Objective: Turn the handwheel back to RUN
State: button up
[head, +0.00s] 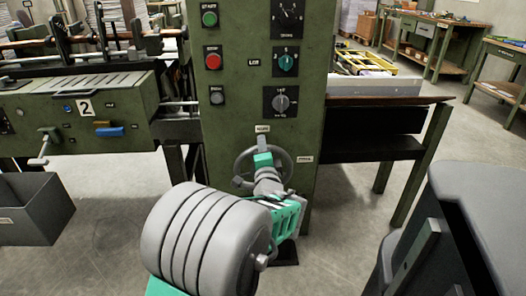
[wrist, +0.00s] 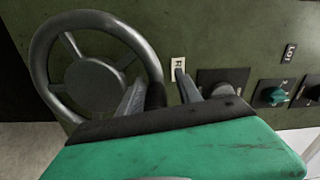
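The grey spoked handwheel (head: 241,166) is on the lower front of the green machine panel. In the wrist view the handwheel (wrist: 39,75) fills the left side. My gripper (head: 263,157) is in front of the wheel's upper part and hides some of it in the head view. In the wrist view my gripper (wrist: 160,88) has its two fingers apart. The right part of the rim shows between them, near the left finger; contact cannot be told. A pale label (head: 262,129) sits just above the wheel. In the wrist view this label (wrist: 178,64) shows an R, the rest hidden.
A second label (head: 305,159) is right of the wheel. Green and red buttons (head: 212,58) and dark knobs (head: 281,102) are higher on the panel. A bench (head: 390,100) adjoins on the right, and a grey bin (head: 35,208) stands on the floor at left.

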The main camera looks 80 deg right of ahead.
jog(key=shift+o, duration=0.5)
jog(key=shift+f, duration=0.1)
jog(key=shift+s+a, duration=0.1)
jog(key=shift+a, duration=0.05)
jog(key=v, duration=0.7)
jog(key=shift+a+p, duration=0.25)
jog(key=shift+p, duration=0.05)
jog(key=shift+s, duration=0.1)
